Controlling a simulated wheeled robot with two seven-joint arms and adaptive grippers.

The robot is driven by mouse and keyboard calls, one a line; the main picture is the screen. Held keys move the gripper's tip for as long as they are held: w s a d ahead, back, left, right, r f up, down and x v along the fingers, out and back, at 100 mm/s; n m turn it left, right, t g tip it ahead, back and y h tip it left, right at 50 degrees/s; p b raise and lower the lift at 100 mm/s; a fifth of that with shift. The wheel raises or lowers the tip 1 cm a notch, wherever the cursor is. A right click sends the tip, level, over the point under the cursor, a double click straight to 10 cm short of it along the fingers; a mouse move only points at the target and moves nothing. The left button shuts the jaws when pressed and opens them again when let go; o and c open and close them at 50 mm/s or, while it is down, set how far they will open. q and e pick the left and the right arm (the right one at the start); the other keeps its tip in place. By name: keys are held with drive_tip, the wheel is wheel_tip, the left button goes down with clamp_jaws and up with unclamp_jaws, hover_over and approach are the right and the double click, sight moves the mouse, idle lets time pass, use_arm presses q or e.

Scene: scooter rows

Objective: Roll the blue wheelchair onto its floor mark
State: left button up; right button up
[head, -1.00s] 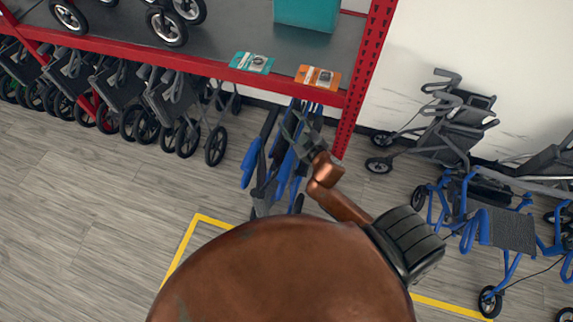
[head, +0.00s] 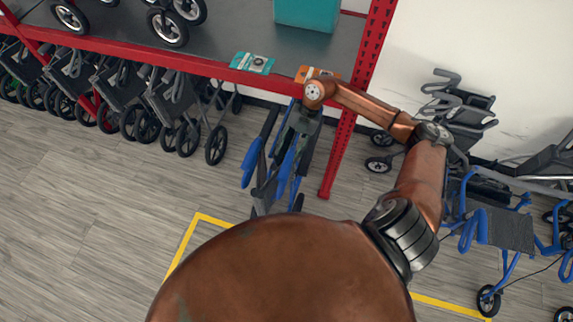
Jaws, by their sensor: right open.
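The blue wheelchair (head: 252,161) stands folded and narrow below the red shelf, with blue side parts and dark frame and wheels. My right gripper (head: 298,128) is open, pointing down over the upper part of the wheelchair. It hides some of that part, and I cannot tell whether it touches. A yellow floor outline (head: 188,240) lies in front of the wheelchair; my brown body hides most of it, and a piece shows at the lower right. My left gripper is out of view.
A red-edged shelf (head: 190,66) and its post (head: 345,140) stand close to my right arm. Several folded grey walkers (head: 120,95) are parked at the left. A blue walker (head: 505,230) and a grey one (head: 455,115) stand at the right. The left floor is clear.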

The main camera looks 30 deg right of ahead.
sight(287, 165)
drive_tip(key=shift+s+d+f+h, duration=0.1)
drive_tip(key=shift+s+d+h, duration=0.15)
drive_tip(key=shift+d, duration=0.45)
drive_tip(key=shift+p+x, duration=0.55)
drive_tip(key=shift+x, duration=3.25)
drive_tip(key=shift+s, duration=0.1)
clamp_jaws()
